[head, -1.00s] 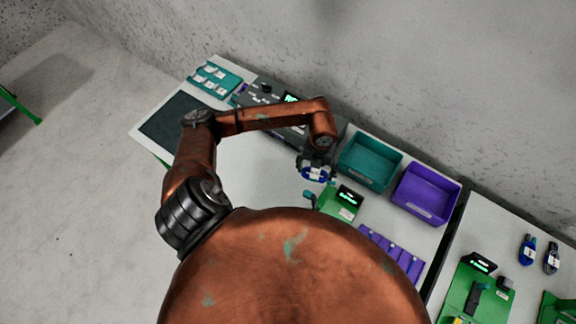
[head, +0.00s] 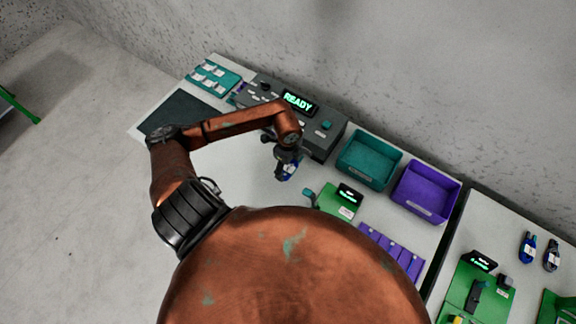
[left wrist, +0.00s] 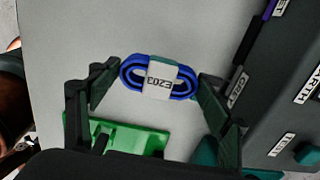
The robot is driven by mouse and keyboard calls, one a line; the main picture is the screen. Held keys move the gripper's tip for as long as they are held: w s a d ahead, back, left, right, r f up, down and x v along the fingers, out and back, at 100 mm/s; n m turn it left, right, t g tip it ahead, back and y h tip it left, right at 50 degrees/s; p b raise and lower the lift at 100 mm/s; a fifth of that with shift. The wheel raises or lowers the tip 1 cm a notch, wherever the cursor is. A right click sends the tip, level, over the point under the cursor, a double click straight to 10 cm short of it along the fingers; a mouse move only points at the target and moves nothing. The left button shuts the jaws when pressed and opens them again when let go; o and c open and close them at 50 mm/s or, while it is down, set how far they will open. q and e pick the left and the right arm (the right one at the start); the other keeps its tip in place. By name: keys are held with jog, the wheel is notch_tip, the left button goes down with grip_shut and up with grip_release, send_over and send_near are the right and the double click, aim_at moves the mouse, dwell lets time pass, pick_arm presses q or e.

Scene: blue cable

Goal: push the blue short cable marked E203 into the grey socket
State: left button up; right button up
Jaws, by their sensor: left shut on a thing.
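The blue short cable (left wrist: 130,77) is a coiled loop with a white tag reading E203; it also shows in the head view (head: 291,170), partly hidden by the gripper. My left gripper (left wrist: 159,80) is shut on it, with a dark finger at each end of the coil; in the head view the gripper (head: 286,163) is over the white bench. The dark grey tester box (head: 328,138) stands behind it with a lit READY display. The box's edge and labels show at the right of the left wrist view (left wrist: 262,105). My right gripper is not in view.
A teal bin (head: 368,162) and a purple bin (head: 426,192) stand right of the box. A green fixture (head: 338,201) and a purple rack (head: 392,252) are nearer. A dark mat (head: 185,114) lies at the left. The bench left of the gripper (head: 235,165) is clear.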

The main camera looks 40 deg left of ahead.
pick_arm(q)
jog(key=f+b, duration=0.1)
jog(key=w+f+b, duration=0.1)
jog(key=f, duration=0.1)
jog(key=shift+f+b, duration=0.3)
jog(key=shift+b, duration=0.1)
jog(key=shift+w+a+f+b, duration=0.1)
jog(key=shift+w+f+b, duration=0.2)
jog(key=shift+f+b, duration=0.15)
jog(key=shift+w+f, duration=0.2)
jog(key=shift+f, duration=0.05)
jog(key=shift+a, duration=0.1)
dwell(0.5)
jog(key=shift+w+f, duration=0.1)
jog(key=shift+w, duration=0.3)
jog(key=shift+w, duration=0.35)
